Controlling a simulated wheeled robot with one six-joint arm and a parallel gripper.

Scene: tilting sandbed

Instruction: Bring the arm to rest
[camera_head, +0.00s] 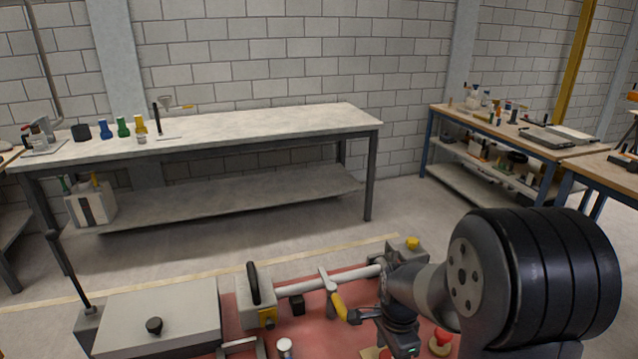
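My arm comes in from the lower right, with a large black ribbed joint in front and a grey link reaching left. My gripper (360,316) seems to be the small dark part at the far end of the arm, low over a red surface (300,330). It is close to a yellow-ended lever (339,306) on a light pipe (330,283). I cannot tell whether it touches the lever, or whether its fingers are open or shut. Part of the pipe's right end and the red surface is hidden behind my arm.
A grey box (160,316) with a black knob and an upright dark lever (66,268) stand at the left. A box with a yellow button (412,243) is behind my arm. A red knob (440,338) is low right. A long bench (250,128) stands behind open floor.

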